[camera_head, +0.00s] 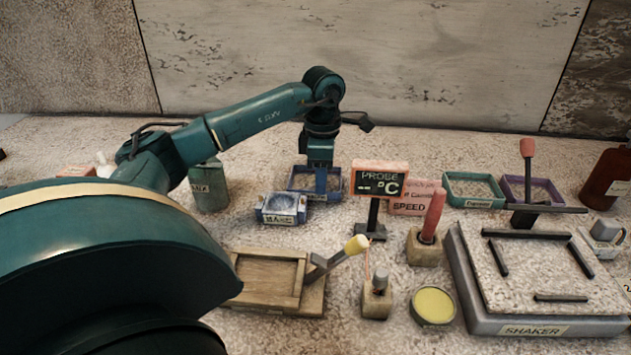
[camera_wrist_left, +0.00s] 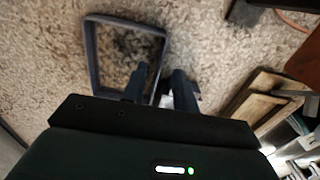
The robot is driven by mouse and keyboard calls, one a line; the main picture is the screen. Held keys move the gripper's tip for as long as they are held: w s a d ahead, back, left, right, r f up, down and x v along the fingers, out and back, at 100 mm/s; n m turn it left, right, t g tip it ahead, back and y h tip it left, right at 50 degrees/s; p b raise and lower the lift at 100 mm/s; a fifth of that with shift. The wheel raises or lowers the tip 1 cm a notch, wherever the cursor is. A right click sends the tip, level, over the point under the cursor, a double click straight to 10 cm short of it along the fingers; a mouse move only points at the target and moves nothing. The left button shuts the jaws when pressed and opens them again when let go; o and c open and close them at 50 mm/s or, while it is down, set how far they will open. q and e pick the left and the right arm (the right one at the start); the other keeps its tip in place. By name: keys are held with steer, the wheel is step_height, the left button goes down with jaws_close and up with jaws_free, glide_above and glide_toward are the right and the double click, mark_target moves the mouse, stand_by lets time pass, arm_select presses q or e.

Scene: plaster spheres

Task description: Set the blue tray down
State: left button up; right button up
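The blue tray (camera_head: 330,196) is a shallow square tray at the back middle of the table in the head view. It appears to rest flat on the table. My left gripper (camera_head: 320,172) points down at it from above. In the left wrist view, the tray (camera_wrist_left: 89,52) shows as a dark square rim. There, the fingers of my left gripper (camera_wrist_left: 160,72) stand apart on either side of one tray wall, one inside and one outside. A gap shows between the fingers and the wall, and the gripper looks open. My right gripper is not in view.
A small labelled blue-grey dish (camera_head: 282,208) stands just in front of the tray. The probe display (camera_head: 380,182) stands close to its right. Green (camera_head: 474,203) and purple (camera_head: 548,183) trays lie further right.

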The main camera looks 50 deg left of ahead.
arm_select(q)
steer(key=shift+f, duration=1.3)
steer(key=shift+c, duration=0.4)
jaws_close()
